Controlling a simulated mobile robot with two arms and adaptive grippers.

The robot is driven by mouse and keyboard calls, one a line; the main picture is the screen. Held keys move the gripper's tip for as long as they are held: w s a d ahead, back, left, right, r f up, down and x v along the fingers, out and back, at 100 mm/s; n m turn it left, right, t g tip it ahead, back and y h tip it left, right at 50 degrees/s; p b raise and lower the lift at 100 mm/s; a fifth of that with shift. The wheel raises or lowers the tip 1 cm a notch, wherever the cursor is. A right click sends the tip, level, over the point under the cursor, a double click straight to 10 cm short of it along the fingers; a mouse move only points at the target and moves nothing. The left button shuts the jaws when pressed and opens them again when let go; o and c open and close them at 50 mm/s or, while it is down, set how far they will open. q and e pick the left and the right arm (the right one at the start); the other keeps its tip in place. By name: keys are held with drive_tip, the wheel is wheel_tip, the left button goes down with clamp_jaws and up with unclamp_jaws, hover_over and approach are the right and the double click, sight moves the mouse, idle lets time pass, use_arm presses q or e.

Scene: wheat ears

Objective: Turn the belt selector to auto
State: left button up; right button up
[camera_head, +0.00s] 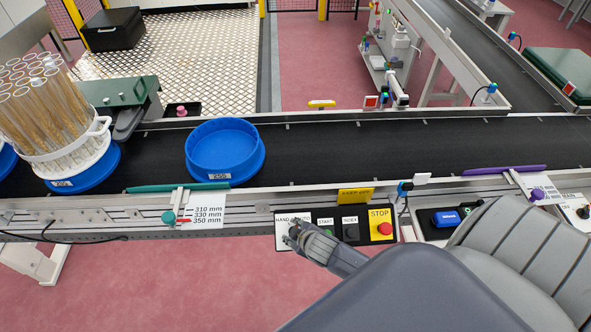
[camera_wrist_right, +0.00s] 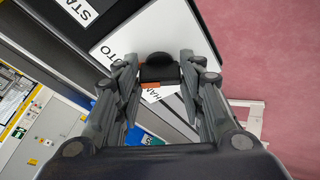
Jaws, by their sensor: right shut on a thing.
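The belt selector plate (camera_head: 282,239) is a white panel marked HAND and AUTO on the conveyor's front rail, at the left end of the button panel. My right gripper (camera_head: 296,231) reaches it from the lower right and covers the knob in the head view. In the right wrist view, the black selector knob (camera_wrist_right: 160,70) sits between the two fingers of my right gripper (camera_wrist_right: 159,62), which is shut on it. The letters "TO" show above the knob and part of HAND beside it; the exact knob pointing is hard to tell. My left gripper is not in view.
Right of the selector are the START button (camera_head: 326,233), INDEX button (camera_head: 351,232) and red STOP button (camera_head: 384,228). A blue tray (camera_head: 225,165) stands on the black belt (camera_head: 330,150). A rack of wheat-filled tubes (camera_head: 50,110) stands at the left.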

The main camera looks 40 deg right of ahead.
drive_tip(key=shift+s+f, duration=0.1)
drive_tip(key=o, duration=1)
drive_tip(key=shift+o, duration=0.2)
drive_tip(key=v, duration=1.2)
